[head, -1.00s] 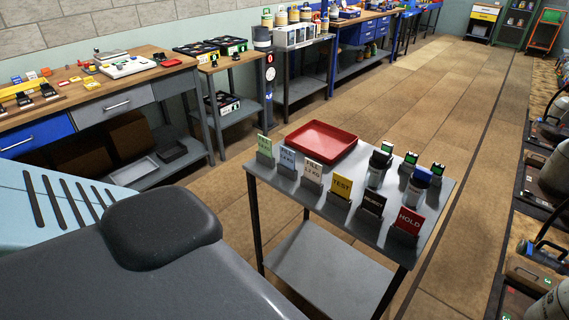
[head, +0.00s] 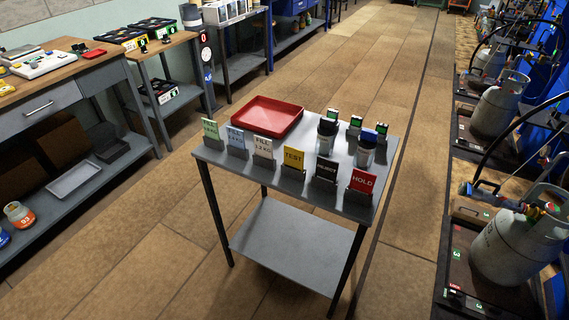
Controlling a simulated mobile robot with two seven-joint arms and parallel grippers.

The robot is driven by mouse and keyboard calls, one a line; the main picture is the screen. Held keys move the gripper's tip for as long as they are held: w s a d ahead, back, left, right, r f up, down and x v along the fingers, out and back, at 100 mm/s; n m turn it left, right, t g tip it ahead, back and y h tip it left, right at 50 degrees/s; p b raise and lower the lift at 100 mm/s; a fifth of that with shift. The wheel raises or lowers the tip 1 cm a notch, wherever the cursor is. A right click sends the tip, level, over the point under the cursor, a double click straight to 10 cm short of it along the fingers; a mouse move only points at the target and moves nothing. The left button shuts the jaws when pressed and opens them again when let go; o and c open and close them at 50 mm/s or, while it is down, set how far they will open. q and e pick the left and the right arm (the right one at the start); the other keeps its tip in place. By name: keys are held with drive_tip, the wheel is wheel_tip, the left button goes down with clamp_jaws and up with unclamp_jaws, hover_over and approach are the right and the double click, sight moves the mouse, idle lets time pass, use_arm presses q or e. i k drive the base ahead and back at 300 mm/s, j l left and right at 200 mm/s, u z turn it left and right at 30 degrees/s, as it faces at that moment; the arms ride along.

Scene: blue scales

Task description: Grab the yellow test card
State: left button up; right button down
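The yellow test card (head: 293,158) stands upright in a dark holder near the front edge of a grey metal table (head: 345,207). A white card (head: 263,150) stands to its left and a black card (head: 326,169) to its right. Green, blue and red cards stand in the same row. Neither of my grippers shows in the head view.
A red tray (head: 266,116) lies on the table's back left. Gas cylinders (head: 505,245) line the right side; a workbench (head: 60,95) stands at left. Floor around the table is open.

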sight(293, 158)
drive_tip(key=i+l+u, duration=0.15)
drive_tip(key=l, duration=0.45)
drive_tip(key=i+l+u, duration=0.2)
drive_tip(key=l, duration=0.4)
drive_tip(key=l+u, duration=0.15)
drive_tip(key=l, duration=0.5)
